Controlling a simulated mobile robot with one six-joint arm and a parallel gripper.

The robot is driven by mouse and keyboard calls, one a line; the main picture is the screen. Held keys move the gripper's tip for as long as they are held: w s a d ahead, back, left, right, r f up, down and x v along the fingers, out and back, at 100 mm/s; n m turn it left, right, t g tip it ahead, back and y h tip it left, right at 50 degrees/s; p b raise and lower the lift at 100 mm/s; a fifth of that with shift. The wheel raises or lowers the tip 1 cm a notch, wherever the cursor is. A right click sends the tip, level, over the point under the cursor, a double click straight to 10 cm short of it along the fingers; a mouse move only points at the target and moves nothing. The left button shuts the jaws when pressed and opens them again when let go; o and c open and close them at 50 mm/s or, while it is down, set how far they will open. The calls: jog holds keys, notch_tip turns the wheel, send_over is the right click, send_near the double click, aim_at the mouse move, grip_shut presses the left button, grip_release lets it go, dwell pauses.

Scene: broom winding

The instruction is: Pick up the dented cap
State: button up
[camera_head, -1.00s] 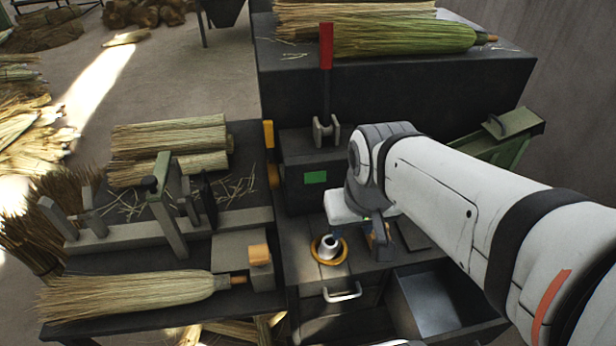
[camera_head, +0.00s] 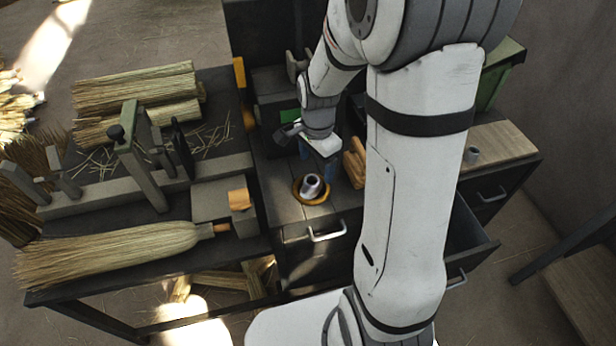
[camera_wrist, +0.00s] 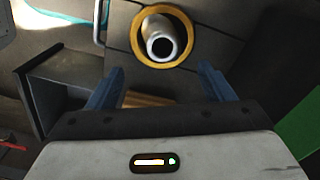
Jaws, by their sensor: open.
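A small silver-grey metal cap (camera_head: 312,186), hollow at its end, sits in a yellow-orange ring (camera_head: 298,196) on the dark bench top. I cannot make out a dent in it. In the wrist view the cap (camera_wrist: 160,42) and the ring (camera_wrist: 139,50) lie just beyond my fingertips, near the top middle. My gripper (camera_head: 318,168) hangs close above and behind the cap. Its blue fingers (camera_wrist: 161,70) are spread apart with nothing between them. A second small grey cylinder (camera_head: 472,154) stands on a wooden board at the right; I cannot tell what it is.
An orange-brown wooden block (camera_head: 354,163) stands close right of my gripper. A drawer handle (camera_head: 327,232) is in front of the ring. An open drawer (camera_head: 470,248) sticks out at the right. A broom (camera_head: 110,252) and a clamp frame (camera_head: 145,155) occupy the left table.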

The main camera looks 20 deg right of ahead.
jog(key=f, duration=0.4)
jog(key=a+f, duration=0.1)
jog(key=f, duration=0.2)
jog(key=shift+c, duration=0.2)
jog(key=c, duration=1.1)
